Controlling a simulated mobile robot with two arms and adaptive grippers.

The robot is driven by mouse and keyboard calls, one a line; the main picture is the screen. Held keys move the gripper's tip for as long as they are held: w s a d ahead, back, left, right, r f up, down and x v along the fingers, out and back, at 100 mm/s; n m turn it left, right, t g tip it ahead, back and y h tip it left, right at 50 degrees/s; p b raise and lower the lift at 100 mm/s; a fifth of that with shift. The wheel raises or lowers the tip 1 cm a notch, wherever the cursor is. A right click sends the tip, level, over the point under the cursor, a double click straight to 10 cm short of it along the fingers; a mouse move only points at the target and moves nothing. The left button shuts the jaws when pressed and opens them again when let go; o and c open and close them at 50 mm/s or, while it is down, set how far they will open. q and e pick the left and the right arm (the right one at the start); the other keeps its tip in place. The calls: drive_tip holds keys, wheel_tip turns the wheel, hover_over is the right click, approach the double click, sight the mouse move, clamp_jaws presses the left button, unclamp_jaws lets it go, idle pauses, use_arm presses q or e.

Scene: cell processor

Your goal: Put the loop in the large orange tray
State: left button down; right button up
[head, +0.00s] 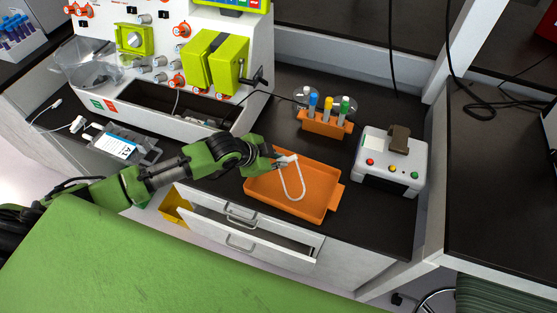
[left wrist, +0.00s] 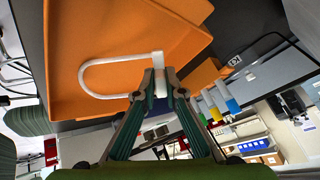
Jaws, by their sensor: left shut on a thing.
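The large orange tray (head: 318,204) lies on the dark counter, and its floor and walls fill much of the left wrist view (left wrist: 90,35). The loop (head: 301,187) is a white U-shaped tube. My left gripper (head: 282,160) is shut on one end of the loop, and the rest of the loop hangs over the tray. In the left wrist view the fingertips (left wrist: 158,78) pinch the loop (left wrist: 105,61) at its white end piece. I cannot tell whether the loop's lower bend touches the tray floor. My right gripper is not in view.
An orange tube rack (head: 325,124) with coloured-cap tubes stands behind the tray. A white device with coloured buttons (head: 390,165) stands to the right. The large white processor (head: 160,60) is at the back left. A drawer (head: 250,235) below the counter is partly open.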

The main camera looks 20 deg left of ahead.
use_arm(q)
drive_tip(key=c, duration=2.1)
unclamp_jaws()
drive_tip(key=shift+s+f, duration=0.3)
drive_tip(key=shift+f, duration=0.2)
drive_tip(key=shift+c, duration=0.2)
drive_tip(key=shift+o, duration=0.6)
drive_tip(key=shift+w+r, duration=0.15)
drive_tip(key=v, duration=1.2)
